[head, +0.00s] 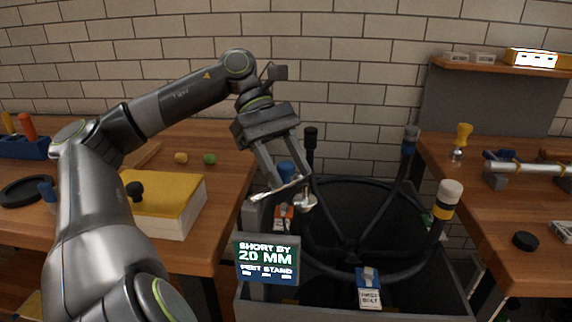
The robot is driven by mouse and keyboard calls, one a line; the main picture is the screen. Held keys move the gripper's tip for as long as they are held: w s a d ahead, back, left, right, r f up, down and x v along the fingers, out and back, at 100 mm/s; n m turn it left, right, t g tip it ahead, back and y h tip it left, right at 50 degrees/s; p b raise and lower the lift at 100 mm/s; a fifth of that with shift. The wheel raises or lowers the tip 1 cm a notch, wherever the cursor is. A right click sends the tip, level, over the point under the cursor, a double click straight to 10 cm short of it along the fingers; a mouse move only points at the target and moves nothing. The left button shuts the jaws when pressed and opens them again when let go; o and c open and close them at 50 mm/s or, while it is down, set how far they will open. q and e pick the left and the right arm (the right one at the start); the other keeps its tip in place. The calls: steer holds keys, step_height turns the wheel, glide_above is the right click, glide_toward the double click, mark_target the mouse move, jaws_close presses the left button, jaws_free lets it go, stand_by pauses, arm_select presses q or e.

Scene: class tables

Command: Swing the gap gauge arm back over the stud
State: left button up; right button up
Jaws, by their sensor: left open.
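My left gripper (291,184) is open and points down over the front left of the dark round frame. A thin silver bar (262,194), which looks like the gauge arm, lies at its fingertips. I cannot tell whether the fingers touch it. A small silver round-topped piece (306,203), perhaps the stud, shows just below the right fingertip. The bar's far end is partly hidden by the fingers. A grey post (254,215) stands under the bar's left end. Below it, a display (266,259) reads "SHORT BY 20 MM". My right gripper is not in view.
The round frame (350,255) has upright posts with coloured tops, one white-topped post (448,196) at right. A yellow book (165,200) lies on the left table. The right table (500,225) holds a clamped bar and small parts. A brick wall stands behind.

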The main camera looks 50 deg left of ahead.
arm_select(q)
steer(key=p+v, duration=0.9)
steer(key=v, duration=0.8)
steer(key=shift+p, duration=0.35)
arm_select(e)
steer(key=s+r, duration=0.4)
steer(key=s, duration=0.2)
arm_select(q)
steer(key=shift+a+r, duration=0.15)
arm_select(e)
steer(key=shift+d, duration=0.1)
